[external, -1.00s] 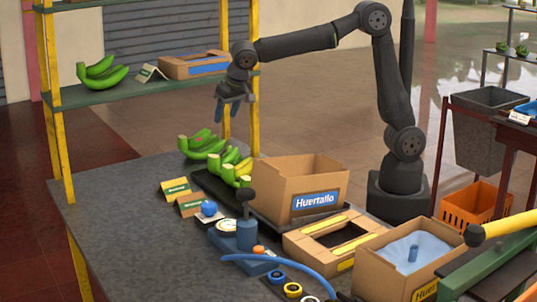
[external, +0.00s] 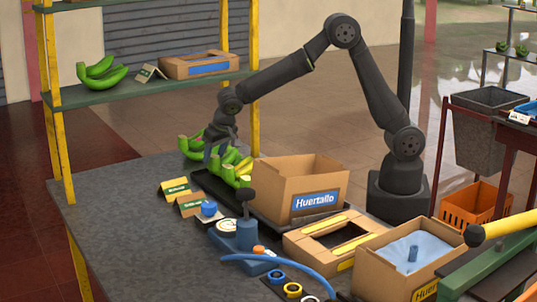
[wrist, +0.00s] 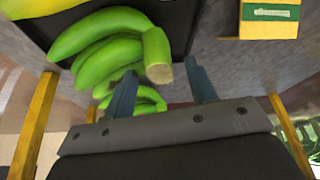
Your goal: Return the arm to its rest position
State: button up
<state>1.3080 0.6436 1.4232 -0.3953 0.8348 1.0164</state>
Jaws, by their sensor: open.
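My gripper (external: 218,152) is low over the table, at the green bananas beside the cardboard box. In the wrist view its two blue-grey fingers (wrist: 160,90) are apart, with a green banana bunch (wrist: 112,45) just past them and its cut stem near the fingertips. I cannot tell whether the fingers touch it. In the external view this bunch (external: 235,173) lies on a black tray (external: 208,187). Another green bunch (external: 190,147) lies behind the gripper, partly hidden. My arm reaches left and down from its base.
A cardboard box (external: 285,188) labelled Huertallo stands right of the bananas. A yellow-posted shelf (external: 120,93) with bananas and a flat carton rises behind. Small cards (external: 175,187), a blue-capped item and a blue stand with a hose are in front. The table's left front is bare.

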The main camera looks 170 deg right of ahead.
jog(key=shift+r, duration=0.1)
dwell(0.3)
jog(key=v, duration=1.7)
jog(key=x, duration=1.6)
jog(key=shift+s+f, duration=0.1)
jog(key=shift+f, duration=0.3)
jog(key=shift+d+r, duration=0.25)
notch_tip(320, 180, up, 10)
jog(key=w+a+r+m, duration=0.1)
jog(key=w+a+r, duration=0.2)
jog(key=w+a, duration=0.2)
jog(key=w, duration=0.3)
jog(key=shift+w, duration=0.3)
jog(key=shift+a+r, duration=0.1)
jog(key=shift+a, duration=0.05)
